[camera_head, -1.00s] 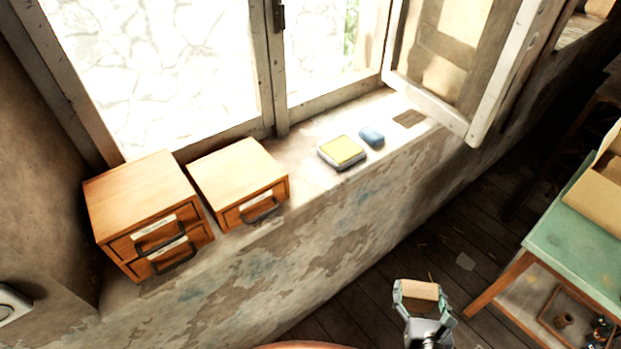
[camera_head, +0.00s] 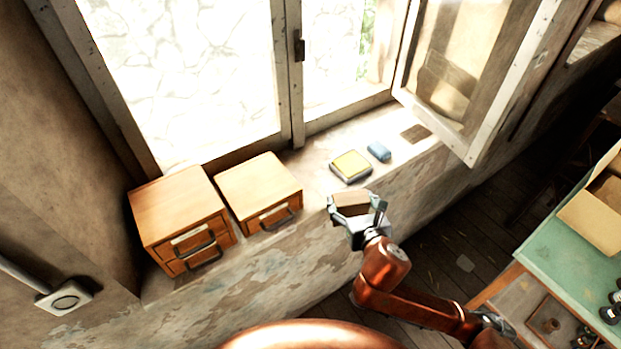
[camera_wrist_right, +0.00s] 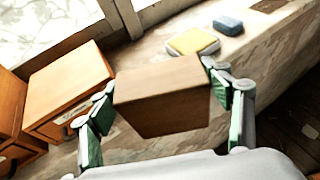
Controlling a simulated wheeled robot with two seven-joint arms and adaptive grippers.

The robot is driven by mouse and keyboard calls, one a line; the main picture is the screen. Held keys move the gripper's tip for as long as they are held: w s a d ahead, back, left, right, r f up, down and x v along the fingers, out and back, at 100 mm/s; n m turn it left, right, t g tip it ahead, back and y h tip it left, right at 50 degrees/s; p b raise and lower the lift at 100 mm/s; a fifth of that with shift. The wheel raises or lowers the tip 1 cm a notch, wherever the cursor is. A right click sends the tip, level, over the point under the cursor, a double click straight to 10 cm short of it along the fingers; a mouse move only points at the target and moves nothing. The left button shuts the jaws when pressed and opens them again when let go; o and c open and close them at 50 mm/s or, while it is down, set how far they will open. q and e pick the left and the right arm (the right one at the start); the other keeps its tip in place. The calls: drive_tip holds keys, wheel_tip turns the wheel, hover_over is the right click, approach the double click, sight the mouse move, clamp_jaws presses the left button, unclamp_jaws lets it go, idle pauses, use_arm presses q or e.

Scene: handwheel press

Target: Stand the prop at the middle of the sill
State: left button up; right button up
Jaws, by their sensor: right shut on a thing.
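The prop, a brown wooden block (camera_head: 351,203), is held in my right gripper (camera_head: 354,207) in the head view. It also fills the middle of the right wrist view (camera_wrist_right: 162,95), between the two green-padded fingers. The gripper is shut on it, near the front edge of the sill and below the yellow-topped box. The window sill (camera_head: 314,172) runs along the window; its bare part shows between the small drawer unit and the yellow-topped box. Whether the block touches the sill cannot be told. My left gripper is not in view.
Two wooden drawer units (camera_head: 181,217) (camera_head: 257,187) stand on the sill's left. A yellow-topped box (camera_head: 351,166), a blue block (camera_head: 379,151) and a flat brown patch (camera_head: 415,133) lie to the right. An open window sash (camera_head: 472,151) overhangs the right end. A green table (camera_head: 575,250) stands at right.

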drive_tip(key=r, duration=0.1)
drive_tip(key=a+r, duration=0.1)
drive_tip(key=r, duration=0.1)
drive_tip(key=w+r+p, duration=0.1)
drive_tip(key=shift+a+r, duration=0.15)
drive_tip(key=shift+a, duration=0.25)
drive_tip(key=shift+w+a+r, duration=0.1)
drive_tip(key=shift+w+a, duration=0.1)
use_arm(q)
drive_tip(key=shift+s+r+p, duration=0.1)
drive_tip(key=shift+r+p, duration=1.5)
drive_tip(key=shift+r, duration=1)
use_arm(e)
drive_tip(key=shift+w+a+f, duration=0.55)
drive_tip(key=shift+w+f, duration=1.6)
drive_tip(key=shift+w, duration=0.05)
drive_tip(key=shift+w+a+f, duration=0.55)
drive_tip(key=shift+w+f, duration=1.55)
drive_tip(key=shift+w, duration=0.15)
drive_tip(key=shift+w+a+f, duration=0.55)
drive_tip(key=shift+w+f, duration=1.6)
drive_tip(key=shift+w, duration=0.05)
drive_tip(key=shift+f, duration=0.1)
drive_tip(key=o, duration=1.5)
drive_tip(key=shift+f, duration=0.1)
